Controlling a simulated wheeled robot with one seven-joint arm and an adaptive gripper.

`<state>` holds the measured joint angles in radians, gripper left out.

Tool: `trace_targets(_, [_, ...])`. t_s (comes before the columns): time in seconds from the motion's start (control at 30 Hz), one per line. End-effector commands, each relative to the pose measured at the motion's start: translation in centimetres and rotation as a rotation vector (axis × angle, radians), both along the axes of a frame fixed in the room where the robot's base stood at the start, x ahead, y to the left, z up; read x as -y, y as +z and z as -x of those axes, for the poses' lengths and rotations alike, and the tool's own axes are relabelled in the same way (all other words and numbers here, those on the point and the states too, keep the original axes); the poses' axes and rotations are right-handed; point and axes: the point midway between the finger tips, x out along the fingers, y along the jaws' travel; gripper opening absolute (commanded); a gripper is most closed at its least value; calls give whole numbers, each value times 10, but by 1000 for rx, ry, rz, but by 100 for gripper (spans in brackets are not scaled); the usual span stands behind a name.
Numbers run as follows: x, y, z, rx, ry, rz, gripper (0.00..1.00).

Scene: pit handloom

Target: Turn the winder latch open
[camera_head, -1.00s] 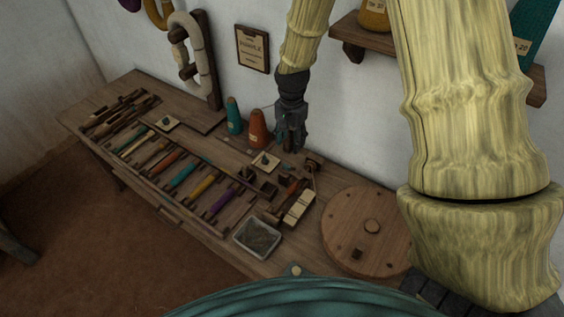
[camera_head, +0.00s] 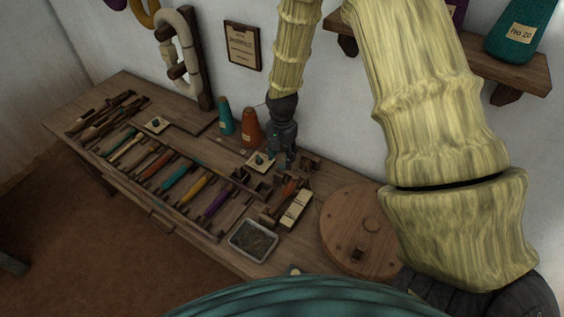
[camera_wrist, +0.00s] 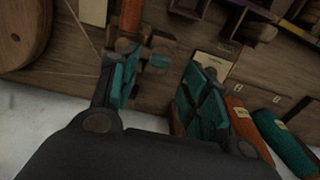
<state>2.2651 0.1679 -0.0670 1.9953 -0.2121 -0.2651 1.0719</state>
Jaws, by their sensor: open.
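The winder (camera_head: 309,164) is a small dark wooden fixture on the bench, right of my gripper in the head view. In the wrist view, its wooden parts (camera_wrist: 160,42) and a small greyish-teal piece (camera_wrist: 158,61), perhaps the latch, show between my fingers. I cannot tell the latch's exact position. An orange-red cylinder (camera_wrist: 137,18) lies just beyond. My gripper (camera_head: 281,163) points down over the bench, with teal finger pads (camera_wrist: 162,82) spread apart and nothing held. Whether a finger touches the winder is unclear.
A pale card with a teal knob (camera_wrist: 212,63) lies close by the right finger. Orange (camera_head: 251,128) and teal (camera_head: 226,120) cones stand left of my gripper. A round wooden disc (camera_head: 348,210), a metal tray (camera_head: 233,243) and a bobbin rack (camera_head: 165,190) occupy the bench.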

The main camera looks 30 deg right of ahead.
Motion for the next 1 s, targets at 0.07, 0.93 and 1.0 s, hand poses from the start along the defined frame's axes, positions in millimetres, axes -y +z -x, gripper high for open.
trace_targets(0.07, [0,-10,1,-2,1,0,46])
trace_targets(0.93, [0,-42,0,0,0,0,25])
trace_targets(1.0, [0,-42,0,0,0,0,12])
